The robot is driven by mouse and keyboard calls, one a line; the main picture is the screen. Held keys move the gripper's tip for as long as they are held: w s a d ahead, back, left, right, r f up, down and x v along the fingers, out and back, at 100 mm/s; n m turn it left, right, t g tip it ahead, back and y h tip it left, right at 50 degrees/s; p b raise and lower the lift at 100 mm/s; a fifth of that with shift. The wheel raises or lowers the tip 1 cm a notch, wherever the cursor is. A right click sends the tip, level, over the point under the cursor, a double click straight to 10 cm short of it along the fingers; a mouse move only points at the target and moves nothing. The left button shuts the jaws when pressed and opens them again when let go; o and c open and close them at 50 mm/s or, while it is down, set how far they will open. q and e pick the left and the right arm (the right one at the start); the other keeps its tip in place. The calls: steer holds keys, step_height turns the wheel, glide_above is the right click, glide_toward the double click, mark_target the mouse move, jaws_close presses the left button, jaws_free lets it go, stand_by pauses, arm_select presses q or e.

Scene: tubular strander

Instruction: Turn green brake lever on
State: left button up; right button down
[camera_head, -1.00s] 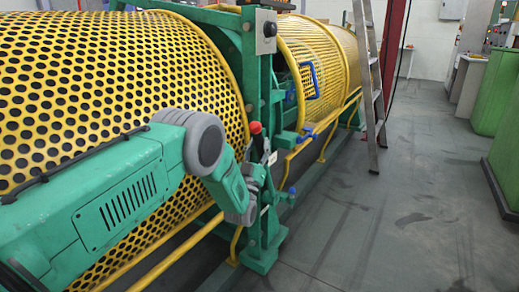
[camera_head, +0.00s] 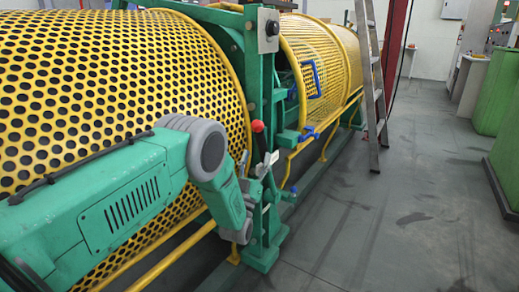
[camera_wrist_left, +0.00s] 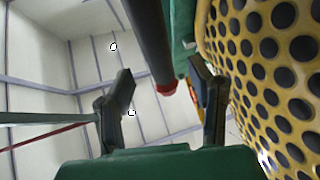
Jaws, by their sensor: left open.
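The brake lever (camera_head: 258,127) shows in the head view as a small red tip by the green upright post of the machine. Its lower part is largely hidden by my left arm and gripper. My left gripper (camera_head: 255,163) is close beside the post, just below the red tip; its fingers are hard to make out there. In the left wrist view, the two dark fingers of my left gripper (camera_wrist_left: 162,70) stand apart. A dark bar with a red end (camera_wrist_left: 150,40), apparently the lever, runs between them in the picture. I cannot tell whether they touch. My right gripper is out of sight.
The yellow perforated guard (camera_head: 110,75) lies close behind my left arm. A control box (camera_head: 268,30) with a black knob sits on top of the post. A ladder (camera_head: 370,80) stands farther right. The grey floor (camera_head: 410,210) at right is free.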

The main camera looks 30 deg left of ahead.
arm_select(q)
steer(key=shift+v, duration=1.6)
steer(key=s+d+f+m+g+h, duration=0.1)
steer(key=s+d+f+g, duration=0.2)
steer(key=f, duration=0.5)
steer(key=s+d+f+m+g+h, duration=0.1)
steer(key=s+f+g+h, duration=0.15)
steer(key=f+g, duration=0.45)
steer(key=s+d+f+g, duration=0.2)
steer(key=s+f+g, duration=0.3)
steer(key=s, duration=0.6)
steer(key=s+d+f+g, duration=0.1)
steer(key=s+f+g, duration=0.3)
steer(key=s+f, duration=0.5)
steer(key=s+r+m+g, duration=0.25)
steer(key=s+g, duration=0.35)
steer(key=s, duration=1.3)
step_height(320, 180, up, 15)
steer(key=p, duration=1.5)
steer(key=shift+d+n, duration=0.4)
steer(key=shift+n, duration=0.05)
